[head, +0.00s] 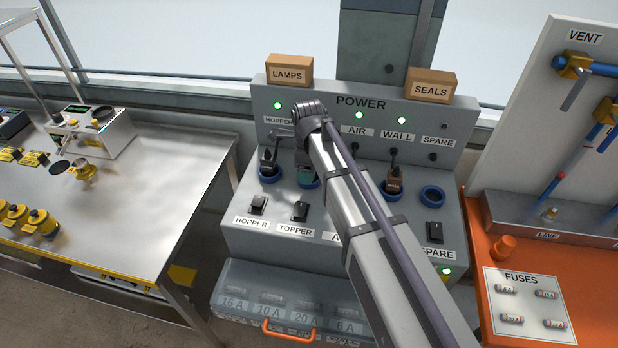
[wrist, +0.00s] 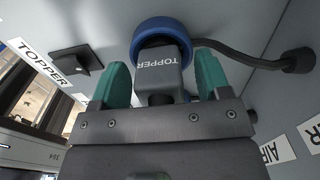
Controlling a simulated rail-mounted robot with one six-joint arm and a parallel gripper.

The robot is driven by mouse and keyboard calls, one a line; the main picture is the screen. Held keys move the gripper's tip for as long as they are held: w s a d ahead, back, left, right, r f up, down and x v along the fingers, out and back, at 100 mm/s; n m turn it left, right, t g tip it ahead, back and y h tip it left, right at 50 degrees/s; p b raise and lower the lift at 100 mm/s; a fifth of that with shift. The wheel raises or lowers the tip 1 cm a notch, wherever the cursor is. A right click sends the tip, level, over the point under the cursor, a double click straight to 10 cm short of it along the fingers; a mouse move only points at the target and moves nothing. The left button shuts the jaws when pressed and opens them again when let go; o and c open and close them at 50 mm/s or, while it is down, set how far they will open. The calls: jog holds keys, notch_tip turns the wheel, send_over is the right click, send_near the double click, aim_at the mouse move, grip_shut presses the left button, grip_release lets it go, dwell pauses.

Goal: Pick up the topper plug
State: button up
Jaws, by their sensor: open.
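The topper plug (wrist: 160,68) is a dark grey block lettered TOPPER, seated in a blue ring socket (wrist: 162,24) in the wrist view. A black cable runs from behind it to a gland on the right. My gripper (wrist: 164,80) is open, with one teal finger on each side of the plug. I cannot tell whether either finger touches it. In the head view my arm hides most of this plug, and a teal part of my gripper (head: 305,174) shows over its socket.
The hopper plug (head: 268,161) stands just left, and the wall plug (head: 393,180) is to the right. The spare socket (head: 432,196) is empty. Below are rocker switches, including the topper switch (head: 300,211). Boxes marked LAMPS (head: 289,71) and SEALS (head: 431,86) sit on top.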

jog(key=c, duration=1.1)
notch_tip(320, 180, up, 13)
jog(key=p, duration=1.3)
jog(key=shift+f, duration=0.25)
jog(key=s+d, duration=0.2)
jog(key=d, duration=0.9)
jog(key=s+d, duration=0.2)
jog(key=d, duration=0.9)
jog(key=s+d, duration=0.2)
jog(key=d, duration=1)
jog(key=shift+s, duration=0.1)
